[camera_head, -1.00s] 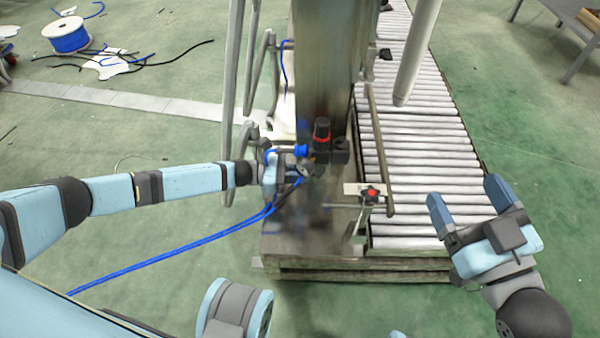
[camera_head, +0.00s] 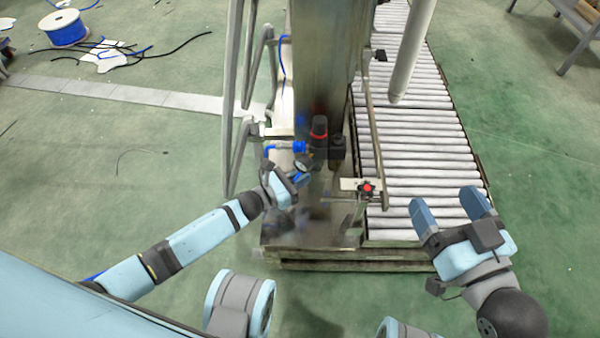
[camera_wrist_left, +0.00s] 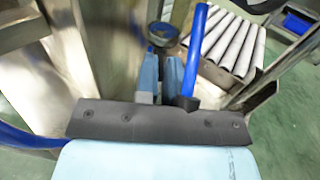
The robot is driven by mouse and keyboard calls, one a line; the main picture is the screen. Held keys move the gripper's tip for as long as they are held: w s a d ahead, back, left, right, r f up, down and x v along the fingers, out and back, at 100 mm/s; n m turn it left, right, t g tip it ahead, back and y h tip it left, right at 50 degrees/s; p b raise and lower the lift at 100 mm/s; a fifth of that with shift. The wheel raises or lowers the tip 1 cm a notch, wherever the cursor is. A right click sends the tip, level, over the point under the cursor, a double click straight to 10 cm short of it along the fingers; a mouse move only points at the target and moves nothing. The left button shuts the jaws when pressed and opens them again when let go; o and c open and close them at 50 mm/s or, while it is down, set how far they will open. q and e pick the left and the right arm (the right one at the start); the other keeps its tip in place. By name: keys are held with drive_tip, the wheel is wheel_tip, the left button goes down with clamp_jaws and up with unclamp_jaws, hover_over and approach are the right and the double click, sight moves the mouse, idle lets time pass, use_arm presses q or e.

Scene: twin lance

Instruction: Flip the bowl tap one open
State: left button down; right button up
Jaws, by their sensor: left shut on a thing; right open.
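The air regulator unit (camera_head: 320,145), black with a red-ringed knob, is mounted on the steel column, with a small round gauge (camera_head: 302,166) low on its left. My left gripper (camera_head: 297,180) is just below and left of the gauge, shut on a small part there, which I take to be the bowl tap; the fingers hide it. In the left wrist view the two blue fingers (camera_wrist_left: 160,78) point at a dark round part (camera_wrist_left: 162,34); the tap's angle cannot be seen. My right gripper (camera_head: 452,210) is open and empty over the conveyor's near right end.
The steel column (camera_head: 325,60) stands beside the roller conveyor (camera_head: 420,140). A blue hose (camera_wrist_left: 196,45) runs close beside the left fingers. Green floor is open at left.

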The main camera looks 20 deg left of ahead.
use_arm(q)
drive_tip(key=shift+s+d+n+t+y, duration=0.1)
drive_tip(key=shift+n+t+y, duration=0.2)
drive_tip(key=shift+t+y, duration=0.15)
use_arm(e)
drive_tip(key=shift+w+r, duration=0.1)
drive_tip(key=shift+r, duration=0.05)
use_arm(q)
drive_tip(key=c, duration=1.2)
unclamp_jaws()
drive_tip(key=shift+s, duration=0.1)
drive_tip(key=p+v, duration=0.3)
drive_tip(key=v, duration=1)
drive_tip(key=shift+s+a+r+p, duration=0.1)
drive_tip(key=shift+s+a+p, duration=0.15)
drive_tip(key=shift+p, duration=0.15)
use_arm(e)
drive_tip(key=shift+s+a+r+m+g, duration=0.15)
drive_tip(key=shift+s+a+m, duration=0.1)
drive_tip(key=shift+s+m, duration=0.25)
drive_tip(key=shift+s+a+r+m+g, duration=0.15)
drive_tip(key=shift+s+a+m, duration=0.1)
drive_tip(key=shift+s+m, duration=0.2)
drive_tip(key=shift+w, duration=0.1)
